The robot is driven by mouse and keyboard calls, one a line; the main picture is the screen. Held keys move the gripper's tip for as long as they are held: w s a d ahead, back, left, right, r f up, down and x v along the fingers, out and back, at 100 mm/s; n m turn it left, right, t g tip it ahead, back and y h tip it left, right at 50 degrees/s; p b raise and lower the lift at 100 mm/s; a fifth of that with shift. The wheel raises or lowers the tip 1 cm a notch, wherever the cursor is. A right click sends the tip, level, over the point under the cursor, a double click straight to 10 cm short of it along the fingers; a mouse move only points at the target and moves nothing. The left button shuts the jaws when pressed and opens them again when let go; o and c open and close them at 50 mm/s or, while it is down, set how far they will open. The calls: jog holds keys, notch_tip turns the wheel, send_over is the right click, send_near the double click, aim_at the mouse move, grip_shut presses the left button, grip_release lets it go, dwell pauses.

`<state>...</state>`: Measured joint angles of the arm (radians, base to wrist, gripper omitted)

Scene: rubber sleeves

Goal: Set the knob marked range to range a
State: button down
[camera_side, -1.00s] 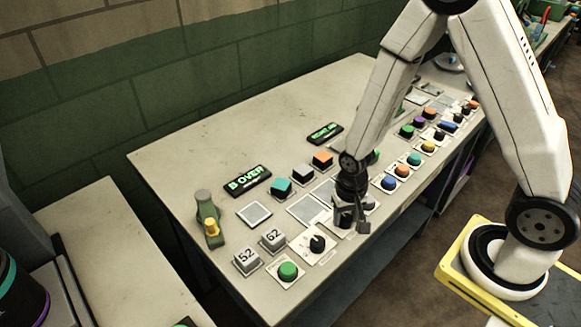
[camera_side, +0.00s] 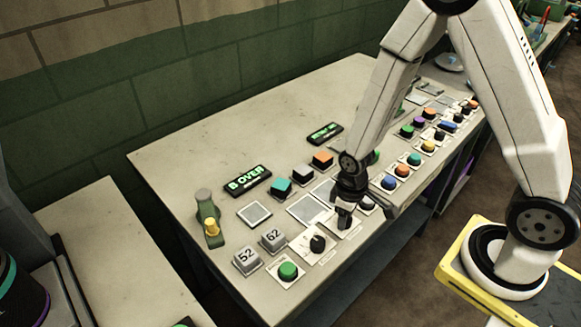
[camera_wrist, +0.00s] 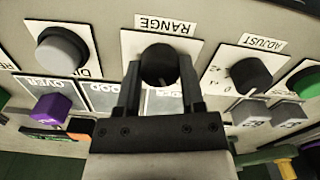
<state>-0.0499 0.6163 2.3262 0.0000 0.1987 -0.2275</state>
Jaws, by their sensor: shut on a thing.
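The knob marked RANGE (camera_wrist: 159,62) is a round black knob on a white plate, seen upside down in the wrist view. My gripper (camera_wrist: 160,84) is shut on this knob, with one dark finger on each side of it. A small pale mark shows on the knob's near side. I cannot read its setting, as the fingers and gripper body cover much of the plate. In the side view my gripper (camera_side: 345,218) is down at the panel and hides most of the knob.
The black ADJUST knob (camera_wrist: 251,74) is close on one side, and a grey knob (camera_wrist: 62,50) on the other. In the side view a green button (camera_side: 288,271), number blocks (camera_side: 247,259) and a display reading B OVER (camera_side: 248,181) stand nearby. The table's back is clear.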

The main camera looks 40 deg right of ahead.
dwell(0.3)
jog(key=shift+c, duration=1)
grip_release()
jog(key=shift+r, duration=0.2)
jog(key=shift+r, duration=3.7)
jog(key=shift+r, duration=0.15)
